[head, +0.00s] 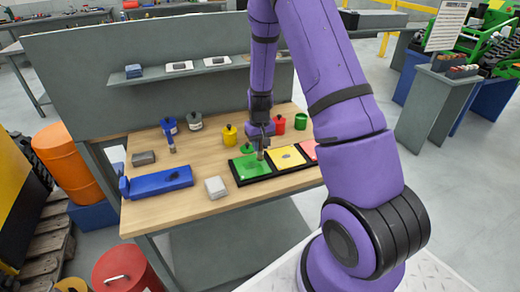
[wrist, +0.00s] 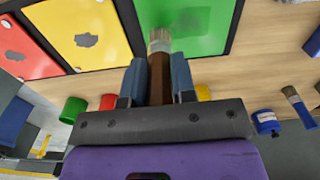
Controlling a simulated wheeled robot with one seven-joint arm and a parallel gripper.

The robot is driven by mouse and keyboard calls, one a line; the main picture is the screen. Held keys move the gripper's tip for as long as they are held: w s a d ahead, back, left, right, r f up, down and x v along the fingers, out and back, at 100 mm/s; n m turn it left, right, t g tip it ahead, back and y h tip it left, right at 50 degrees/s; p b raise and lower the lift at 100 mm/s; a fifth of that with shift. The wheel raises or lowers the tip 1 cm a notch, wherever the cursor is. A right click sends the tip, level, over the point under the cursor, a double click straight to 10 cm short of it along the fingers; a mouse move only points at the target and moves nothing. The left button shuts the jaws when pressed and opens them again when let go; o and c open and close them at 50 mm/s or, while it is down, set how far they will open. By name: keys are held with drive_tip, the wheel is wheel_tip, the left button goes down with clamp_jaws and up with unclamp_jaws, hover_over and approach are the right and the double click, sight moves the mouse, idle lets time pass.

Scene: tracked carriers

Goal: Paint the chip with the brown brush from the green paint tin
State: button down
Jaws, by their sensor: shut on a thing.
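My gripper (wrist: 158,80) is shut on a brown brush (wrist: 159,92), whose handle runs between the two fingers. The brush's metal ferrule and pale bristles reach over the green panel (wrist: 205,25). I cannot tell whether the bristles touch it. In the head view the brush is above the green panel (head: 243,170), in a black tray (head: 268,177). An open green paint tin (head: 300,121) stands at the back right, beside a red tin (head: 280,124).
A yellow panel (head: 287,157) and a red panel lie right of the green one. A blue box (head: 160,182), a pale block (head: 215,187) and another brush (head: 171,145) are at left.

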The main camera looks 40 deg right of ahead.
drive_tip(key=shift+r, duration=3.1)
